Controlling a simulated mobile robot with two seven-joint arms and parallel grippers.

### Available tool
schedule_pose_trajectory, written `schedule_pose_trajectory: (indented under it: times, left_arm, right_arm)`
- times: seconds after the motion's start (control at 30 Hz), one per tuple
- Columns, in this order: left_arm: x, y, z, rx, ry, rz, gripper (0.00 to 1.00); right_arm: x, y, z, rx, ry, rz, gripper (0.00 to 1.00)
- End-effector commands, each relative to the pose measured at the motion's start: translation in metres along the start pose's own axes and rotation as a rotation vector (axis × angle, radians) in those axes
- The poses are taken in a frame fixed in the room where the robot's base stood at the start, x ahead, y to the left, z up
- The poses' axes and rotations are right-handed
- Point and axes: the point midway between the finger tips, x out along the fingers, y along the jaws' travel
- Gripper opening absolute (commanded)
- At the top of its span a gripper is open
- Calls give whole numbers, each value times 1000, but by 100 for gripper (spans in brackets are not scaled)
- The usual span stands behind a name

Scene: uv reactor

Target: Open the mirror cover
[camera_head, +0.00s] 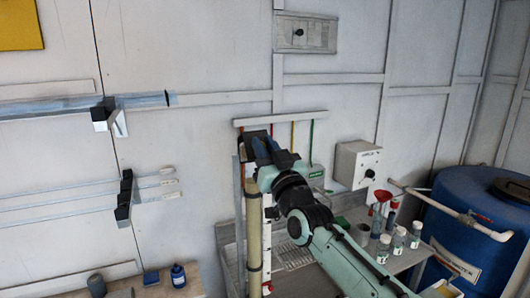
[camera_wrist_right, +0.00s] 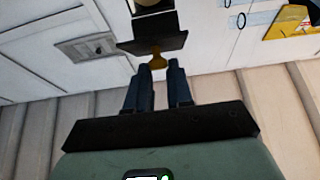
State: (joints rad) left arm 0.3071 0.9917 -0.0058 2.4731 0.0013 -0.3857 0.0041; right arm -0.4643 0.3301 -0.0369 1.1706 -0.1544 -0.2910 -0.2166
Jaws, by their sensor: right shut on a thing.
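The cover appears to be the dark flat plate (camera_wrist_right: 160,42) with a small brass-coloured knob (camera_wrist_right: 157,61), seen at the top of the right wrist view. My right gripper (camera_wrist_right: 158,72) has its two dark fingers close together on the knob. In the head view, my right gripper (camera_head: 265,148) is at the top of the tall reactor stand, against a dark piece (camera_head: 253,136) that seems to be the same cover. The gripper hides much of it, and I cannot tell how far it is open. My left gripper is not in view.
A tan upright tube (camera_head: 253,235) stands just below the gripper. A grey wall box with a knob (camera_head: 357,164), several bottles on a bench and a blue barrel (camera_head: 465,225) are to the right. Wall brackets (camera_head: 108,115) holding rods are at left.

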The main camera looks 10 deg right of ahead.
Motion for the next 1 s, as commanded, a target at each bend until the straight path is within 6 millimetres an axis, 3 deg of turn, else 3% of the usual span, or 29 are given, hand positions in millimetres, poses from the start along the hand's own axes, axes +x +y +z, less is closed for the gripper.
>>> schedule_pose_trajectory:
  times: [0.03, 0.57, 0.6, 0.67, 1.0]
  left_arm:
    - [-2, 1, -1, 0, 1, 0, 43]
    - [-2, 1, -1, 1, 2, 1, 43]
    - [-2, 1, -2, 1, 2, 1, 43]
    - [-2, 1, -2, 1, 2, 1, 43]
    - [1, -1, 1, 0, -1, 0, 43]
  right_arm:
    - [1, 1, -12, 1, 23, 3, 0]
    - [2, 1, -13, 1, 22, 3, 0]
    - [2, 1, -13, 1, 22, 3, 27]
    - [2, 1, -12, 1, 20, 3, 43]
    - [-1, 1, -6, 0, 8, 2, 43]
